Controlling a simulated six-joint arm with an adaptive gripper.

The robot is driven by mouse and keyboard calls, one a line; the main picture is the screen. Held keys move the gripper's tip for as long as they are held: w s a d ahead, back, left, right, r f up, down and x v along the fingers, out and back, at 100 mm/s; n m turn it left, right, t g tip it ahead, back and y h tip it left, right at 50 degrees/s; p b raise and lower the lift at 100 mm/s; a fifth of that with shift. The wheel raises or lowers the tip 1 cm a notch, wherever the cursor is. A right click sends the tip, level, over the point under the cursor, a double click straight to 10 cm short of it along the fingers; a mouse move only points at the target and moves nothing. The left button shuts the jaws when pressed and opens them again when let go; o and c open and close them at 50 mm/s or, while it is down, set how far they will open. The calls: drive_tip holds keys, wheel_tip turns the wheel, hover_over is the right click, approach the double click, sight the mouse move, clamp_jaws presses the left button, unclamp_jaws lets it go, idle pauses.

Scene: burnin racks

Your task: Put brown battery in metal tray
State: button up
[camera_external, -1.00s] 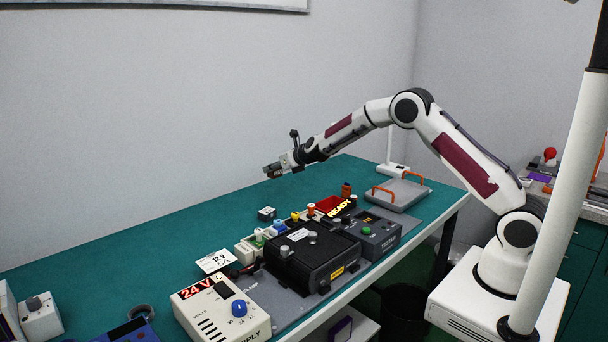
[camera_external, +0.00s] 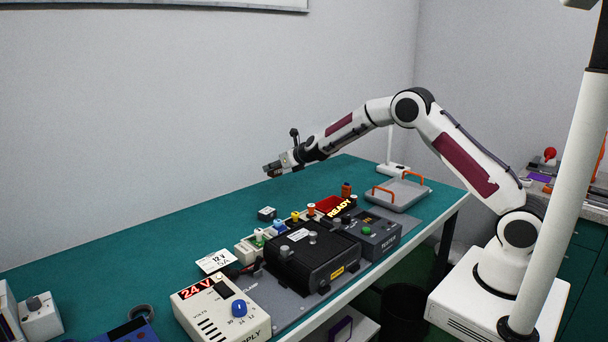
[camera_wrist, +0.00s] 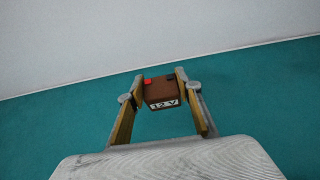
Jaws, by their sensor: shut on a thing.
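My gripper (camera_wrist: 161,98) is shut on the brown battery (camera_wrist: 161,91), which has a red terminal and a white "12 V" label in the wrist view. In the external view my gripper (camera_external: 271,168) is above the back of the green bench, and the battery is too small there to make out clearly. The metal tray (camera_external: 411,201), grey with orange handles, lies at the right end of the bench, to the right of my gripper.
A 24 V supply (camera_external: 221,308) is at front. The back left bench is clear.

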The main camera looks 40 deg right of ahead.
drive_tip(key=shift+w+d+r, duration=0.1)
drive_tip(key=shift+d+r, duration=0.55)
drive_tip(key=shift+d, duration=0.1)
drive_tip(key=s+d+r+m+g+h, duration=0.15)
drive_tip(key=s+d+m+h, duration=0.3)
drive_tip(key=d, duration=0.65)
drive_tip(key=s+d+r+m+g+h, duration=0.15)
drive_tip(key=s+d+m+h, duration=0.35)
drive_tip(key=d, duration=0.5)
drive_tip(key=s+d+f+m+g+h, duration=0.1)
drive_tip(key=s+d+m+g, duration=0.3)
drive_tip(key=s, duration=0.8)
drive_tip(key=s+d+f+m+g+h, duration=0.1)
drive_tip(key=s+d+m+g, duration=0.4)
drive_tip(key=s, duration=0.7)
drive_tip(key=shift+s+d+f+h, duration=0.35)
drive_tip(key=shift+d+f, duration=0.25)
drive_tip(key=shift+d, duration=0.2)
drive_tip(key=shift+f, duration=0.1)
drive_tip(key=shift+f, duration=3.05)
drive_tip(key=shift+f, duration=0.1)
